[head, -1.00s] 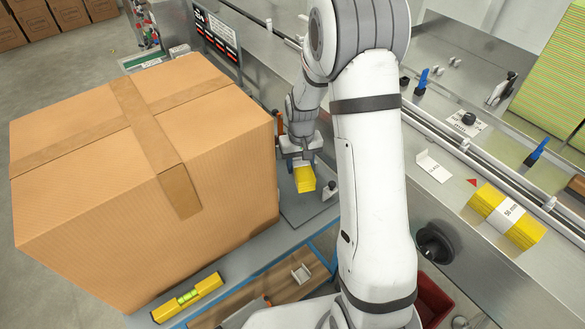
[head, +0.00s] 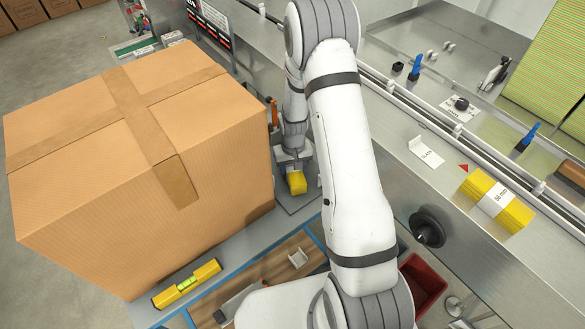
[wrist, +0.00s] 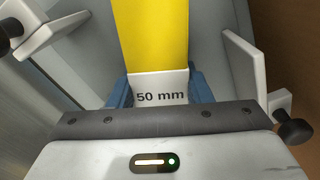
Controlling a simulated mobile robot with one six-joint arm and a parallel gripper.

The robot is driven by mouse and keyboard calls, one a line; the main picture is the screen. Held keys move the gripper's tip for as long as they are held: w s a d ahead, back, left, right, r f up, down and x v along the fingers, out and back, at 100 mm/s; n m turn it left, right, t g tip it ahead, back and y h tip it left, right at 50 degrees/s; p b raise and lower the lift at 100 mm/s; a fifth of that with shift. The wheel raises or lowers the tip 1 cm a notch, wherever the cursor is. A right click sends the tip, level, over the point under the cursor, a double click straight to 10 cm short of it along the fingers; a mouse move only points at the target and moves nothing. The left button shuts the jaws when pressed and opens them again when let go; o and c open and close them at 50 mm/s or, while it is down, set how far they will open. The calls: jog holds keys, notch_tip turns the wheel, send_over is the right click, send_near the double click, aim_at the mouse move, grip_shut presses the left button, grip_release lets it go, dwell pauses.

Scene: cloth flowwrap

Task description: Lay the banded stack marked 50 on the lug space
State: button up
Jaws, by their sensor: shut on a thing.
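My gripper (wrist: 160,92) is shut on a yellow banded stack (wrist: 160,32), its blue fingers on both sides of the white band marked "50 mm". I cannot tell whether the stack touches the plate. A second yellow banded stack (head: 497,200) lies on the steel surface at the right; its print is too small to read surely. I cannot clearly make out the lug space.
A large carton (head: 90,170) stands left of my gripper. White guide plates flank the held stack, left (wrist: 45,35) and right (wrist: 243,62), with dark knobs. A white angle piece (head: 426,152), red triangle (head: 463,167) and rails are at right. A yellow level (head: 187,283) lies in front.

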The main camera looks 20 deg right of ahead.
jog(key=shift+f, duration=0.2)
jog(key=o, duration=1)
jog(key=shift+r, duration=0.15)
